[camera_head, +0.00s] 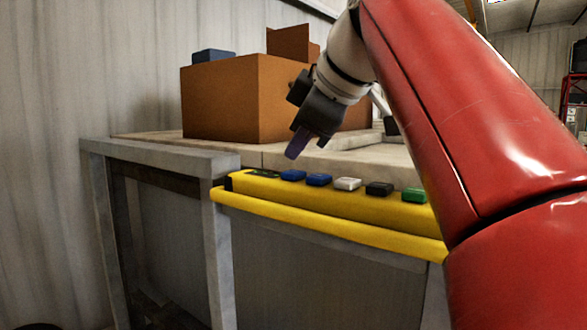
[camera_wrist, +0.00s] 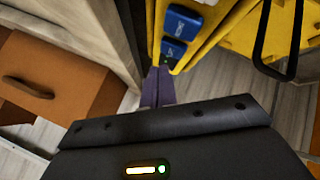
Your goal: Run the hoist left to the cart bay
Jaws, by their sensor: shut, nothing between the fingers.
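A yellow control panel (camera_head: 330,200) runs along the front edge of the bench. It carries a left blue button (camera_head: 292,175), a second blue button (camera_head: 319,180), a white button (camera_head: 348,184), a black button (camera_head: 379,188) and a green button (camera_head: 414,195). My gripper (camera_head: 294,153) is shut and empty, tilted down above the left blue button and apart from it. In the wrist view, my gripper (camera_wrist: 157,88) shows just below two blue buttons (camera_wrist: 182,20) with pale markings too small to read. I cannot identify the hoist or the cart bay.
A brown box (camera_head: 225,100) stands on the bench behind the panel, with a blue item (camera_head: 213,56) on top. A yellow guard bar (camera_head: 320,226) runs along the panel's front. In the wrist view, a black loop (camera_wrist: 293,60) hangs by yellow structure.

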